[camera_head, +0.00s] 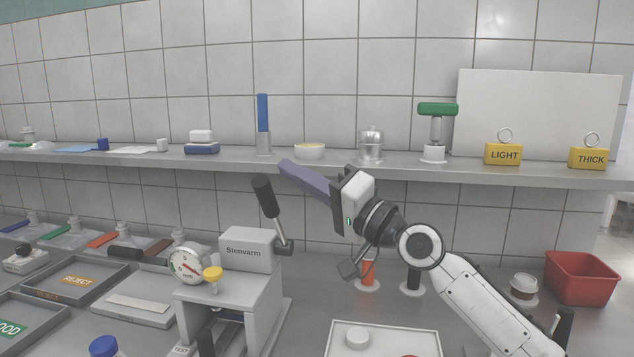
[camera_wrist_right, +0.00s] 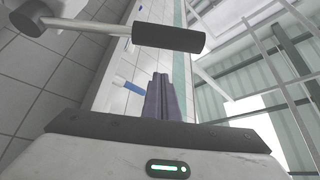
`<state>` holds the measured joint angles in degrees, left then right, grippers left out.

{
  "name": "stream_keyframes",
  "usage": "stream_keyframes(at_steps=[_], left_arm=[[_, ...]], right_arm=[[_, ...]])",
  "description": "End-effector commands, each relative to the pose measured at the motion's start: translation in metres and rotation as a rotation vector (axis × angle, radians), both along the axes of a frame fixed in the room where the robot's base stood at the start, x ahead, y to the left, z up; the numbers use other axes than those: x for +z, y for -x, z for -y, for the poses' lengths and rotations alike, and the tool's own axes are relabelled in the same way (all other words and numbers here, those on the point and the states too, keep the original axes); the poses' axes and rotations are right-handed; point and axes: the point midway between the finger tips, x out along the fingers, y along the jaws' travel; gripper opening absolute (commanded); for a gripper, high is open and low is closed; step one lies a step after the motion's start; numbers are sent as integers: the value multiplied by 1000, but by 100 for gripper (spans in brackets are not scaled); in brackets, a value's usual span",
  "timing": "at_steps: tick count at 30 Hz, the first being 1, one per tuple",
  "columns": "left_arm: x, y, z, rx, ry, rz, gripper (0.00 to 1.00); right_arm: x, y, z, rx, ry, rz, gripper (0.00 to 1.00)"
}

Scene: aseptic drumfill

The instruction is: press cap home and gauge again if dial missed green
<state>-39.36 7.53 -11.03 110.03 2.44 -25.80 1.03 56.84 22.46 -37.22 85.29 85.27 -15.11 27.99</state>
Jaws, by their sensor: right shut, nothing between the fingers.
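The grey Stenvarm press (camera_head: 247,251) stands on a grey stand left of centre. Its lever with a black handle (camera_head: 265,195) tilts up to the left; the handle also crosses the top of the right wrist view (camera_wrist_right: 170,37). A round dial gauge (camera_head: 189,265) with a red needle sits on the press's left side; whether it reads green is too small to tell. A yellow knob-like piece (camera_head: 212,274) is beside the dial. My right gripper (camera_head: 284,166) is shut and empty, its purple fingers raised up-left, right of the lever handle and apart from it. My left gripper is out of view.
A shelf (camera_head: 335,178) holds a green-handled tool (camera_head: 437,120) and yellow LIGHT (camera_head: 503,155) and THICK (camera_head: 588,159) blocks. REJECT (camera_head: 105,272) and GOOD (camera_head: 30,325) trays lie left. A white tray (camera_head: 340,326) holds a white round piece (camera_head: 357,338). A red bin (camera_head: 580,280) stands right.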

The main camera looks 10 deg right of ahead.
Motion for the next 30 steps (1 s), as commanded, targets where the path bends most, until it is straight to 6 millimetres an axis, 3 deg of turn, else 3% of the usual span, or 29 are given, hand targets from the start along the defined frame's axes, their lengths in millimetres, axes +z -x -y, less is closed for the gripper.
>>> stream_keyframes(at_steps=[3, 10, 30], left_arm=[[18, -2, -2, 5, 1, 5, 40], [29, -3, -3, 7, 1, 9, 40], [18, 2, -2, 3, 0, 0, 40]], right_arm=[[-8, 14, -6, 1, 3, -6, 0], [-20, 27, -15, 1, 1, -3, 0], [-28, 32, -16, 1, 9, 20, 0]])
